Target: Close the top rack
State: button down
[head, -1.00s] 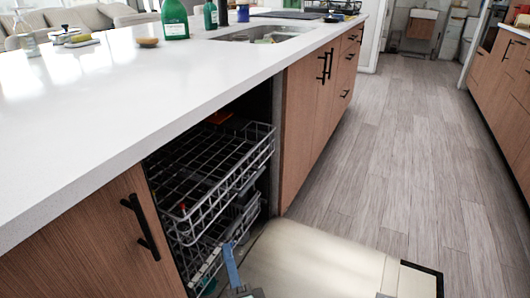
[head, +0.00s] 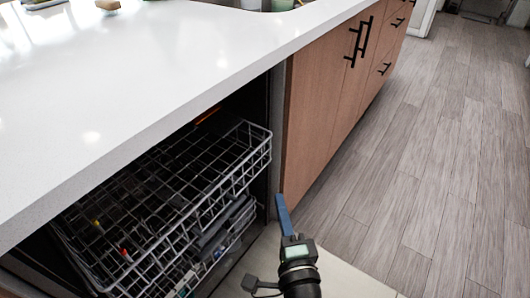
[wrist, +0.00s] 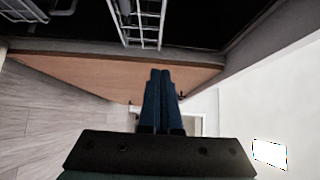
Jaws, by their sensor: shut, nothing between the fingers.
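The top rack (head: 185,185) is a grey wire basket in the open dishwasher under the white counter. It is pulled partly out, and its front right corner is near the cabinet side. A second rack (head: 215,255) sits below it, partly hidden. I see a gap between the fingers and the top rack in the head view. In the wrist view the blue fingers (wrist: 160,74) are together and empty, with rack wires (wrist: 145,22) above them in the picture.
The open dishwasher door (head: 345,278) lies low under my arm. A wooden cabinet (head: 325,105) with black handles stands to the right of the opening. The white countertop (head: 140,75) overhangs the racks. The wooden floor (head: 440,150) at right is clear.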

send_near(256, 165)
jog(key=w+d+r, duration=0.2)
jog(key=w+r, duration=0.1)
jog(key=r, duration=0.2)
jog(key=shift+w+a, duration=0.55)
jog(key=shift+a, duration=0.25)
jog(key=shift+w+a, duration=0.6)
jog(key=shift+a, duration=0.25)
